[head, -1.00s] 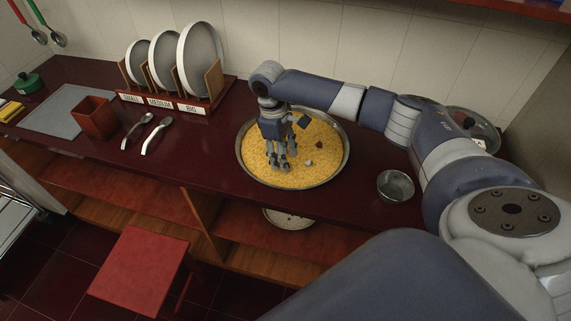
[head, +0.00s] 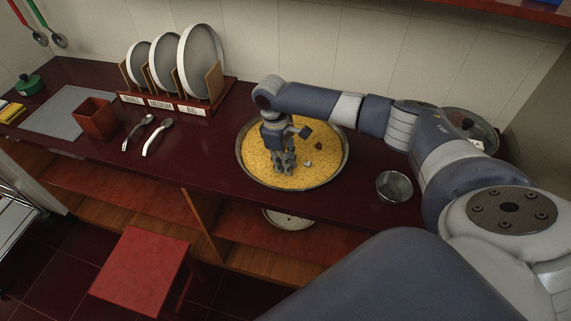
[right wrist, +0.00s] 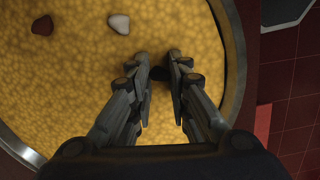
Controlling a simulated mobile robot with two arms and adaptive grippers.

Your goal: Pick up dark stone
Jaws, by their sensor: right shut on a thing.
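My right gripper (head: 284,170) is low over a round pan (head: 240,160) filled with yellow grains. In the right wrist view its fingertips (right wrist: 166,66) are close together around a small dark thing (right wrist: 161,75), seemingly the dark stone, mostly hidden by the fingers. I cannot make it out in the head view. A reddish-brown stone (head: 318,145) and a pale stone (head: 307,163) lie on the grains to the right of the gripper; the wrist view shows the red stone (right wrist: 42,26) and the pale one (right wrist: 119,24) apart from the fingers. My left gripper is not in view.
A small metal bowl (head: 394,187) stands right of the pan. At the left are a plate rack (head: 165,103), two spoons (head: 157,137), a reddish-brown cup (head: 95,118) and a grey mat (head: 50,110). A red stool (head: 140,270) stands before the counter.

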